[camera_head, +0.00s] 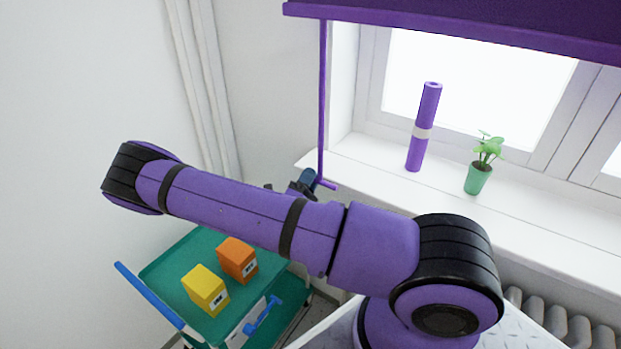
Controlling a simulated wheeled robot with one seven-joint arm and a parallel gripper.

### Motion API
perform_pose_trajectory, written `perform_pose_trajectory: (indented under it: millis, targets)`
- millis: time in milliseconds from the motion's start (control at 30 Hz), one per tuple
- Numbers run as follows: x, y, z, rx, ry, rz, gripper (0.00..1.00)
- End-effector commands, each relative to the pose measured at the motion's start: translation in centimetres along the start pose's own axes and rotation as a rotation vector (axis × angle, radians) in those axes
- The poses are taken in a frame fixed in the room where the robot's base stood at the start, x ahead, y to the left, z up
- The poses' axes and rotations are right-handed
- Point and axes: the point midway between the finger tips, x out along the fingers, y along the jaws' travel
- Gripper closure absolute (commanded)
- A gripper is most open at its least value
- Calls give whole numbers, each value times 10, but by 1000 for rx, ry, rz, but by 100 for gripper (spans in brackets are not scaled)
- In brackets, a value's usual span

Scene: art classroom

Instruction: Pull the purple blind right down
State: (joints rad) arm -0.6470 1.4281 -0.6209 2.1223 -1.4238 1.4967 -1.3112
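The purple blind (470,30) is at the top right, and its lower edge hangs over the upper part of the window. A thin purple pull rod (322,100) hangs from its left end and ends in a short crosspiece (328,184) near the sill's left end. My gripper (305,184) shows only in part, as dark and blue pieces beyond my purple arm. It is at the rod's lower end. I cannot tell whether it touches the rod or whether its fingers are open or shut.
On the white sill (380,165) stand a purple tube (424,125) with a white band and a green potted plant (478,178). A green trolley (180,262) at lower left bears a yellow box (205,290) and an orange box (237,259). A radiator (555,320) is below the sill.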

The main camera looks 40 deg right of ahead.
Motion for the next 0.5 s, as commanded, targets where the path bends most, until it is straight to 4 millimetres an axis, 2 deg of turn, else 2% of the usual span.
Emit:
perform_pose_trajectory:
  millis: [67, 167, 200, 500]
  targets:
    - [0, 0, 0, 0, 0, 0, 73]
    - [0, 0, 0, 0, 0, 0, 96]
    - [0, 0, 0, 0, 0, 0, 100]
    - [-5, 8, 0, -1, -2, 1, 100]
